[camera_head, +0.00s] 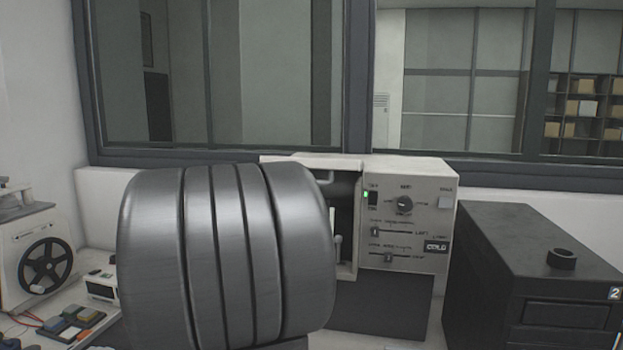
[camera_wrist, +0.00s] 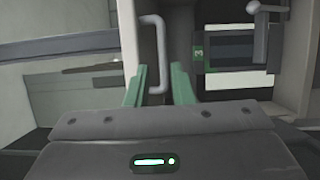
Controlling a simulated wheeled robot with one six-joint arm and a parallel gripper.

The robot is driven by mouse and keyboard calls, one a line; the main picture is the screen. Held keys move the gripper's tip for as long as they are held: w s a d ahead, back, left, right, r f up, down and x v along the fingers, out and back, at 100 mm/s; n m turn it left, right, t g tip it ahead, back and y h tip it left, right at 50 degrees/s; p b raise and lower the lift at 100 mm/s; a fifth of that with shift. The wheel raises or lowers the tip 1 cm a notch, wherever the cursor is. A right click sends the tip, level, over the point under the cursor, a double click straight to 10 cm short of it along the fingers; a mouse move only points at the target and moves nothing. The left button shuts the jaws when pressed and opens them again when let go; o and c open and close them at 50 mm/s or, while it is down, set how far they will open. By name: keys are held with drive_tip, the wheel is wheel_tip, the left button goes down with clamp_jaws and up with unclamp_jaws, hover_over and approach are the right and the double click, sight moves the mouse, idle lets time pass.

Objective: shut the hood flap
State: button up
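The mounting press (camera_head: 425,220) is a pale box with a knob, sliders and a lit green light. Its dark opening (camera_head: 346,215) is partly hidden behind my grey arm in the head view. In the wrist view a pale grey bar handle (camera_wrist: 163,60) stands upright on what seems to be the hood flap; the flap's outline and angle are hard to make out. My gripper (camera_wrist: 159,84) has two green fingers, apart, with the lower part of the handle between them. I cannot tell whether either finger touches it. The fingers are hidden in the head view.
A black box (camera_head: 540,260) with a ring on top stands right of the press. A grey lever (camera_wrist: 258,30) sticks out at the upper right in the wrist view. Windows (camera_head: 230,80) lie behind.

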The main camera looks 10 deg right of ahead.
drive_tip(key=p+x, duration=0.2)
drive_tip(key=x, duration=0.8)
drive_tip(key=shift+f+p, duration=0.1)
drive_tip(key=shift+p, duration=0.2)
clamp_jaws()
